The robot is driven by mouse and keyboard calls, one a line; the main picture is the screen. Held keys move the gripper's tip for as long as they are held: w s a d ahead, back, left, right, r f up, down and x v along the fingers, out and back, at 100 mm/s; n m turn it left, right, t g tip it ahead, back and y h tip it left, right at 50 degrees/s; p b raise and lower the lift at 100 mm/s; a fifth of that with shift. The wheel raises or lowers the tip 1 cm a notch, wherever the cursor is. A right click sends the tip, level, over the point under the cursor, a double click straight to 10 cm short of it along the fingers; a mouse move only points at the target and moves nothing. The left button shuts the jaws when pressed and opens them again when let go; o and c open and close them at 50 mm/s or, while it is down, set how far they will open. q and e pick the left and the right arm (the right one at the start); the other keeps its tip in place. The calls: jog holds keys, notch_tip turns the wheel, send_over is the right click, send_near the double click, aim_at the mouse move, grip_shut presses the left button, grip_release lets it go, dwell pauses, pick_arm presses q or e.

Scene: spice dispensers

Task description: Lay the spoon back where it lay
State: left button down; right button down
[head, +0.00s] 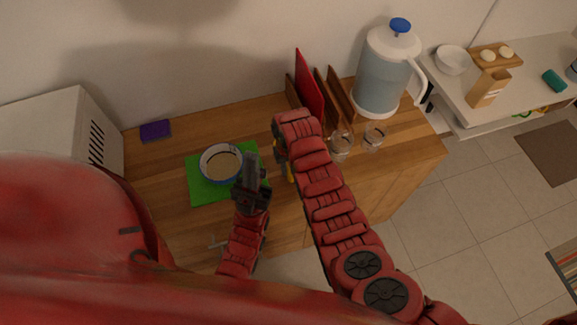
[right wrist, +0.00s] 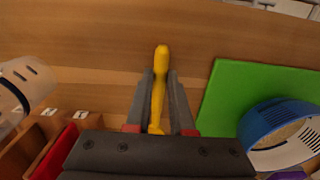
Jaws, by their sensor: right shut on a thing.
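The yellow spoon (right wrist: 160,85) is between the fingers of my right gripper (right wrist: 161,75) in the right wrist view, with its rounded end past the fingertips. My right gripper is shut on it above the wooden counter. In the head view a bit of yellow from the spoon (head: 283,166) shows beside my right arm, which hides most of that gripper. I cannot tell whether the spoon touches the counter. My left gripper (head: 252,160) is at the right side of the bowl, over the green mat; its finger gap is not clear.
A blue and white bowl (head: 205,167) with pale contents stands on the green mat (head: 197,191). A purple sponge (head: 155,130) lies at the back left. Red and brown boards (head: 309,83), two glasses (head: 374,138) and a large dispenser (head: 384,78) stand right.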

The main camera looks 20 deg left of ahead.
jog(key=shift+f, duration=0.25)
jog(key=shift+f, duration=0.2)
jog(key=c, duration=0.8)
grip_release()
jog(key=shift+r, duration=0.15)
jog(key=shift+r, duration=0.15)
notch_tip(320, 180, up, 6)
jog(key=b, duration=0.2)
jog(key=shift+w+f+b, duration=0.1)
jog(key=shift+f+b, duration=0.1)
jog(key=shift+b, duration=0.1)
notch_tip(320, 180, up, 6)
jog(key=p, duration=0.4)
jog(key=shift+r+p, duration=0.15)
jog(key=shift+p, duration=0.2)
